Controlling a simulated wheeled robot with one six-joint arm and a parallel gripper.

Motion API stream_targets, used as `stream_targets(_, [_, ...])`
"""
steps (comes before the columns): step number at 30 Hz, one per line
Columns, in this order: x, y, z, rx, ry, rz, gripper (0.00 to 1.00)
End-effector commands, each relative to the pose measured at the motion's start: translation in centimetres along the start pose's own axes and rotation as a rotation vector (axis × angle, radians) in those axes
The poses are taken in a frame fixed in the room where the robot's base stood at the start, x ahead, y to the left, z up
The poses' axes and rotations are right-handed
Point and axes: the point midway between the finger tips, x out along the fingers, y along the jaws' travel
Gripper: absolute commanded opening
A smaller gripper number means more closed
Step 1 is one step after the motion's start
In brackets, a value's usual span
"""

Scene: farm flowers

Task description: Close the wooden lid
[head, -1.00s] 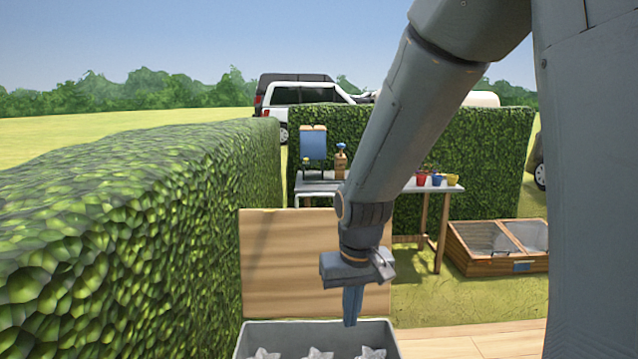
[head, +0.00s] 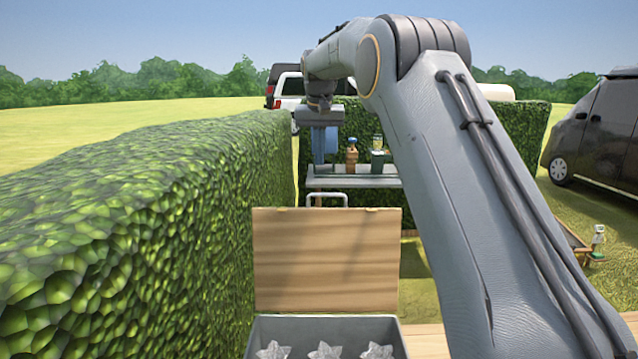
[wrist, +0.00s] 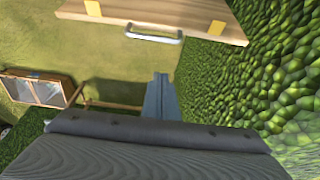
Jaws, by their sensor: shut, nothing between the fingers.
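The wooden lid (head: 325,260) stands upright, open, at the back of a grey box (head: 402,340) in the head view. A metal handle (head: 327,198) shows just above its top edge. In the wrist view the lid (wrist: 190,12) crosses the top, with the handle (wrist: 154,35) along its edge. My gripper (head: 319,160) is shut and empty, above and beyond the lid's top edge. Its closed fingers (wrist: 160,90) point toward the handle in the wrist view, apart from it.
Several silvery star-shaped things (head: 324,351) sit in the box. A tall hedge (head: 150,220) runs close along the left. A table (head: 350,181) with a bottle (head: 352,156) stands behind the lid. A wood-framed box (wrist: 38,90) lies on the grass in the wrist view.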

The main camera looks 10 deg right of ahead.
Motion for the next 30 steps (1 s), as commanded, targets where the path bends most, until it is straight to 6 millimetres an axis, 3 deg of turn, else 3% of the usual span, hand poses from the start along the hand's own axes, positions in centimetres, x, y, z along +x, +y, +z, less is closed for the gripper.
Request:
stream_targets(7, [1.6, -0.1, -0.2, 0.002, -0.002, 0.002, 0.0])
stream_targets(21, [9.9, -0.1, -0.2, 0.002, -0.001, 0.002, 0.0])
stream_targets(30, [8.6, 0.0, 2.4, 0.002, 0.002, 0.001, 0.0])
